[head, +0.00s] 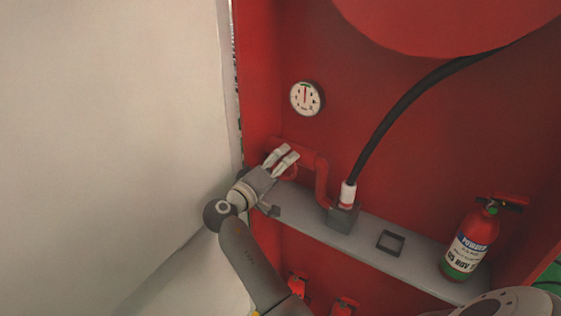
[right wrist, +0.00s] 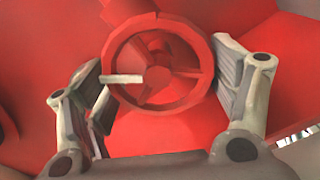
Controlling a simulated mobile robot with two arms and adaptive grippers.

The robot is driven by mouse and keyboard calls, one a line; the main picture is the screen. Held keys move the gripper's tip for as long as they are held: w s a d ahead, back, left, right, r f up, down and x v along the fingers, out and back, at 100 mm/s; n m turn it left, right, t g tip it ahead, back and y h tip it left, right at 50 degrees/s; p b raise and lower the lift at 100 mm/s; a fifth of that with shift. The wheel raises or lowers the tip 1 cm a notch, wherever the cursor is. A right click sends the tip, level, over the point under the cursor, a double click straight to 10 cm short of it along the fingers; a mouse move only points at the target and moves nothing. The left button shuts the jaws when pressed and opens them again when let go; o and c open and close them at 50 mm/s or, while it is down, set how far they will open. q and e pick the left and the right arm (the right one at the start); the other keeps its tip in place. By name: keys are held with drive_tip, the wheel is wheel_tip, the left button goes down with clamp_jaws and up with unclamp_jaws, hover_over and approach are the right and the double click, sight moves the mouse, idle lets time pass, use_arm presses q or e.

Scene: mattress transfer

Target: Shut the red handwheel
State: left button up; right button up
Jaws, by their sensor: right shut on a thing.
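The red handwheel (right wrist: 160,72) fills the middle of the right wrist view, with spokes and a pale bar at its left side. My right gripper (right wrist: 158,62) has one finger on each side of its rim and is shut on it. In the head view the same right gripper (head: 283,156) reaches the red pipework, and only a little of the handwheel (head: 291,173) shows beside the fingers. The rest of the wheel is hidden by the gripper. My left gripper is not in view.
A round gauge (head: 306,98) is above the red pipe (head: 322,185). A black hose (head: 400,108) runs up from a grey block (head: 342,218). A grey shelf (head: 310,228) carries a dark square frame (head: 391,243) and a fire extinguisher (head: 470,240). A pale wall (head: 110,120) is close on the left.

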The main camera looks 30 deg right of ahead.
drive_tip(key=n+p, duration=0.3)
drive_tip(key=n, duration=0.2)
drive_tip(key=shift+r, duration=0.15)
drive_tip(key=shift+w+n+p, duration=0.1)
drive_tip(key=shift+n+p, duration=0.65)
drive_tip(key=shift+n, duration=0.65)
drive_tip(key=shift+f, duration=0.25)
drive_tip(key=o, duration=0.9)
drive_tip(key=shift+f, duration=0.1)
drive_tip(key=shift+o, duration=0.2)
drive_tip(key=shift+a, duration=0.1)
drive_tip(key=v, duration=0.7)
drive_tip(key=shift+a, duration=0.1)
